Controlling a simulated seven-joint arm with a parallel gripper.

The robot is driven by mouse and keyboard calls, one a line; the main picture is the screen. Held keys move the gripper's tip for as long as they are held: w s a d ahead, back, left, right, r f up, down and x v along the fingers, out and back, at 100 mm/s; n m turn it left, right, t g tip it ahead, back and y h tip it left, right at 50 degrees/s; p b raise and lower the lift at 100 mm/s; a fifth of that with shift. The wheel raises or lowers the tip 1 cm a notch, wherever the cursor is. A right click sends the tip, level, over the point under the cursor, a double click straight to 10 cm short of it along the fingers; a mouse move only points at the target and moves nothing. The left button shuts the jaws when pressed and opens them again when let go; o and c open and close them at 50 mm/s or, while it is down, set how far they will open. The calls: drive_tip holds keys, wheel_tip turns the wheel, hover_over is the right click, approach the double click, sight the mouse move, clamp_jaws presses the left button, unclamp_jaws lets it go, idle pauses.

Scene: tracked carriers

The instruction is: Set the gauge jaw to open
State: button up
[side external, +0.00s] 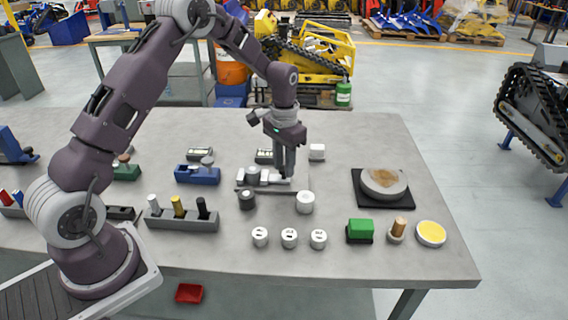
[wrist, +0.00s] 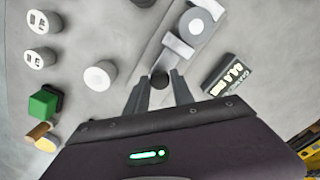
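The gauge (side external: 262,180) is a grey rail with pale blocks and a grey round part, in the middle of the table. In the wrist view the gauge rail (wrist: 150,48) runs diagonally, with a white block (wrist: 178,48) and a round grey disc (wrist: 196,27) on it. A small dark round knob (wrist: 159,80) lies between my fingertips. My gripper (side external: 285,174) points down at the right part of the gauge; in the wrist view my gripper (wrist: 160,77) has its fingers apart on either side of the knob. I cannot tell whether they touch it.
A dark box with a lit display (wrist: 229,75) stands beside the gauge. A white cylinder (side external: 305,202) and a dark cylinder (side external: 247,200) stand close in front. Several white marked cylinders, a green block (side external: 360,230) and a round stone on a black mat (side external: 407,201) lie farther out.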

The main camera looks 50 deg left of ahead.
clamp_jaws()
drive_tip(key=shift+r, duration=0.1)
idle(1.0)
